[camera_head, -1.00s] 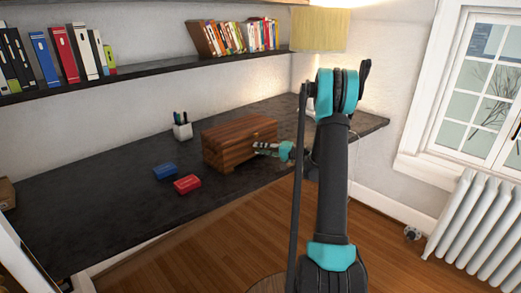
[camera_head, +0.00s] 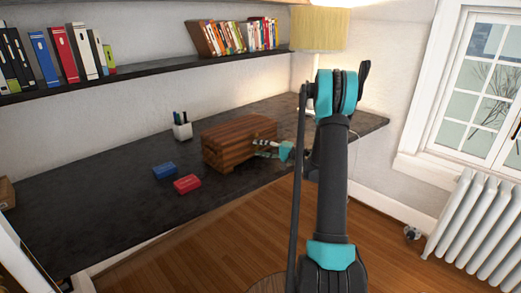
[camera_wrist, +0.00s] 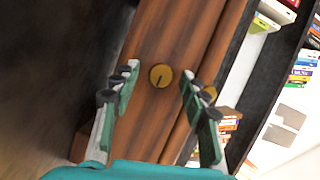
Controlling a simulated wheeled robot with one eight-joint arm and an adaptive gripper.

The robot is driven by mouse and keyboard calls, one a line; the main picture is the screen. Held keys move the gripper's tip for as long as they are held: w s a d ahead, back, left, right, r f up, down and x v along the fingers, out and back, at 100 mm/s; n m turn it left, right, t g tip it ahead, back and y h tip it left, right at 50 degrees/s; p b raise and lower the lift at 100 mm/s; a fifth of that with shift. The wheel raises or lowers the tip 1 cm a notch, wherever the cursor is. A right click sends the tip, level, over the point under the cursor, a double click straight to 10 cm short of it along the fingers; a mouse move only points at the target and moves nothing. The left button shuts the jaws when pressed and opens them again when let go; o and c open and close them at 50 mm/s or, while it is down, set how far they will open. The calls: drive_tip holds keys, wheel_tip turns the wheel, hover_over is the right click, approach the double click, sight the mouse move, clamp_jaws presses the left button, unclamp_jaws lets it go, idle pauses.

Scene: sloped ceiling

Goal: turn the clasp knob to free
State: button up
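A wooden chest (camera_head: 228,146) stands on the dark desk, its lid closed in the head view. In the wrist view its plank front (camera_wrist: 160,110) fills the middle, and a round brass knob (camera_wrist: 161,76) with a dark slanting mark sits on it. My gripper (camera_wrist: 159,75) is open, with one finger on each side of the knob and a visible gap on both sides. Another brass piece (camera_wrist: 210,92) is partly hidden behind the right finger. In the head view my gripper (camera_head: 261,149) is at the chest's front; the knob cannot be made out there.
A blue box (camera_head: 164,171) and a red box (camera_head: 187,184) lie on the desk (camera_head: 100,196) in front of the chest. A white pen cup (camera_head: 182,131) stands behind it. A lamp (camera_head: 320,30) stands at the back right. The desk's left part is mostly clear.

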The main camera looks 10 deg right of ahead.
drive_tip(key=shift+d, duration=0.1)
drive_tip(key=v, duration=1.1)
drive_tip(key=shift+s+d, duration=0.2)
drive_tip(key=shift+d, duration=0.15)
drive_tip(key=shift+r, duration=0.1)
